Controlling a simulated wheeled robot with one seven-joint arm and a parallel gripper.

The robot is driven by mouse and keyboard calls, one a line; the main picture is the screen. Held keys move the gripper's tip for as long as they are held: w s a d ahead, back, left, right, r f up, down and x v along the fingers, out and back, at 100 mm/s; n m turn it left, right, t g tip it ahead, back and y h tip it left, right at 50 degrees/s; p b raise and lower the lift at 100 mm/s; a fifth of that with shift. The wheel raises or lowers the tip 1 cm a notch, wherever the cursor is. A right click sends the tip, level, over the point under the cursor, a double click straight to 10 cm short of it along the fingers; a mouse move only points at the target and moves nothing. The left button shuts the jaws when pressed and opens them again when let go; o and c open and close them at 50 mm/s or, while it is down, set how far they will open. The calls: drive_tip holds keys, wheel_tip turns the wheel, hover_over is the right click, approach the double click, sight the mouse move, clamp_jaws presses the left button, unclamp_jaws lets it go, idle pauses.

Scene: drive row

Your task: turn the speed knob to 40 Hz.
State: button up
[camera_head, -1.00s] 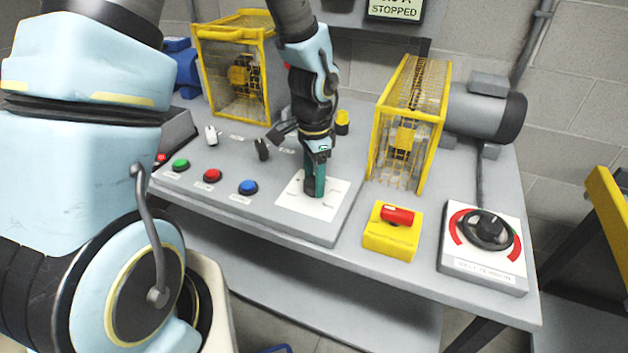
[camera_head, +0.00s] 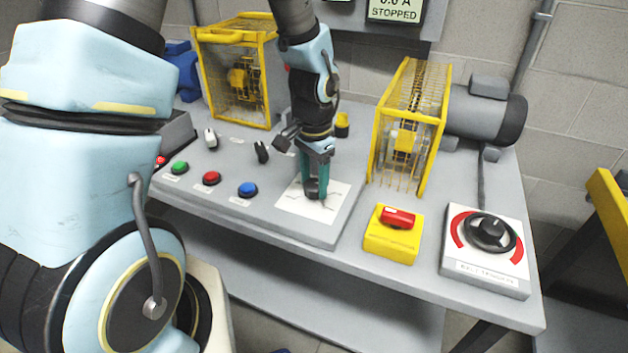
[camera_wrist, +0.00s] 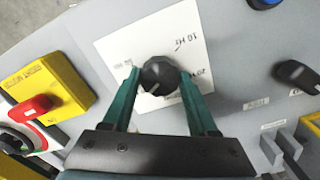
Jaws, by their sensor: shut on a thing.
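The speed knob (camera_wrist: 160,76) is black and round with a pale pointer line. It sits on a white dial plate (camera_wrist: 120,40) with handwritten marks, one reading 10 Hz, seen upside down. The line points toward the lower left in the wrist view, toward my gripper's base. My gripper (camera_wrist: 160,72) has its two teal fingers on either side of the knob and is shut on it. In the head view my gripper (camera_head: 315,190) reaches straight down onto the white plate (camera_head: 298,207), and its fingers partly hide the knob.
Green (camera_head: 180,167), red (camera_head: 212,178) and blue (camera_head: 248,189) buttons lie left of the plate. A yellow box with a red switch (camera_head: 398,217) and a belt tension dial (camera_head: 490,232) stand right. A yellow cage guard (camera_head: 410,125) rises behind. The display (camera_head: 394,12) reads STOPPED.

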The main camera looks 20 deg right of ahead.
sight(313, 184)
drive_tip(key=o, duration=1.4)
drive_tip(key=shift+c, duration=0.2)
wheel_tip(313, 184, up, 11)
drive_tip(key=b, duration=0.1)
drive_tip(key=shift+a+f, duration=0.1)
drive_tip(key=w+a+n+t, duration=0.1)
drive_tip(key=a+n, duration=1.2)
drive_tip(key=a, duration=1.2)
drive_tip(key=shift+f+t, duration=0.25)
drive_tip(key=shift+t, duration=0.05)
